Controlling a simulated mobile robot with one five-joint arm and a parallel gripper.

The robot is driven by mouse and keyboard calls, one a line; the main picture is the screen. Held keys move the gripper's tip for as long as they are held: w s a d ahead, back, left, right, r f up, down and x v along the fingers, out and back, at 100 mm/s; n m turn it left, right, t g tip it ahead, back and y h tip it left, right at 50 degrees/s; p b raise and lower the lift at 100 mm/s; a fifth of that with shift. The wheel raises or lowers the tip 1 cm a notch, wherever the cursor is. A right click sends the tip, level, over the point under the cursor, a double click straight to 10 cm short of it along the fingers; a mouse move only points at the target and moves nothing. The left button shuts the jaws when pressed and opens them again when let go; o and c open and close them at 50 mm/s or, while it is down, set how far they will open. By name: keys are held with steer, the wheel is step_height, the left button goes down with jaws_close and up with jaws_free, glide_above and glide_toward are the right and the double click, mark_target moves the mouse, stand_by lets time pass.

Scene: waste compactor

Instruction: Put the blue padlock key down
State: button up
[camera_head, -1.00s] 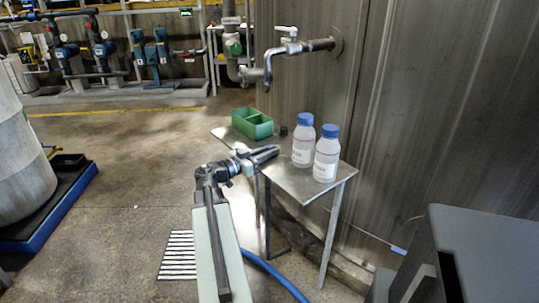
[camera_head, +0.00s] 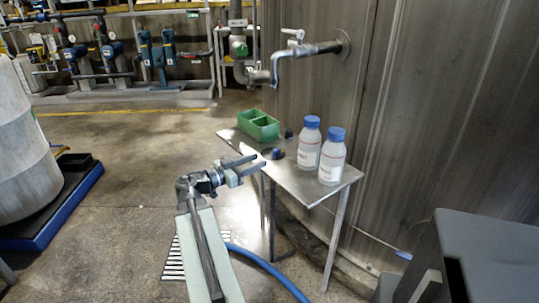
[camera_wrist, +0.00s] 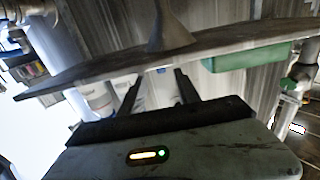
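A small blue and dark object (camera_head: 277,153), which looks like the blue padlock key, rests on the metal table (camera_head: 300,184) left of the two bottles. It is too small to make out its shape. My gripper (camera_head: 260,165) is at the near left edge of the table, just short of the blue object. The wrist view also shows the spread fingers of my gripper (camera_wrist: 159,78); I cannot clearly make out the key there.
Two white bottles with blue caps (camera_head: 309,148) (camera_head: 331,160) stand to the right on the table. A green divided box (camera_head: 258,127) is at its far left, with a small dark object (camera_head: 288,132) nearby. A tap (camera_head: 295,55) juts from the wall above. A blue hose (camera_head: 262,262) lies on the floor.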

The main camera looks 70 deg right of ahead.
steer(key=v, duration=0.4)
